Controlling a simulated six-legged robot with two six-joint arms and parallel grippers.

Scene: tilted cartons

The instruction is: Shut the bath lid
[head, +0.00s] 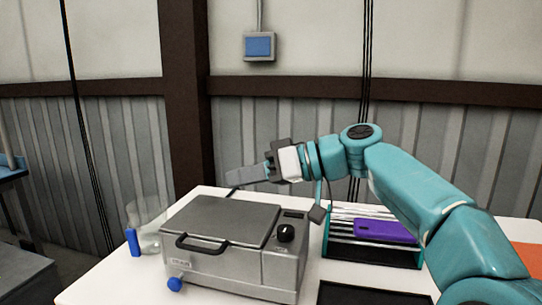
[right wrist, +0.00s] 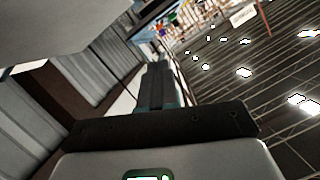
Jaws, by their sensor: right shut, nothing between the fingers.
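The bath (head: 235,269) is a grey metal box with a black knob on the white table in the head view. Its lid (head: 226,217) is a flat grey plate with a black handle (head: 201,244) at the front. The lid lies down flat over the bath's top and looks shut. My right gripper (head: 232,179) is above and behind the lid's back edge, apart from it, fingers shut and empty, pointing left. Its shut fingers also show in the right wrist view (right wrist: 155,84). My left gripper is out of view.
A clear bottle with a blue part (head: 132,241) stands left of the bath. A rack (head: 376,252) with a purple item (head: 385,231) stands to the right, beneath my right arm. A dark flat panel (head: 370,294) lies at front right.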

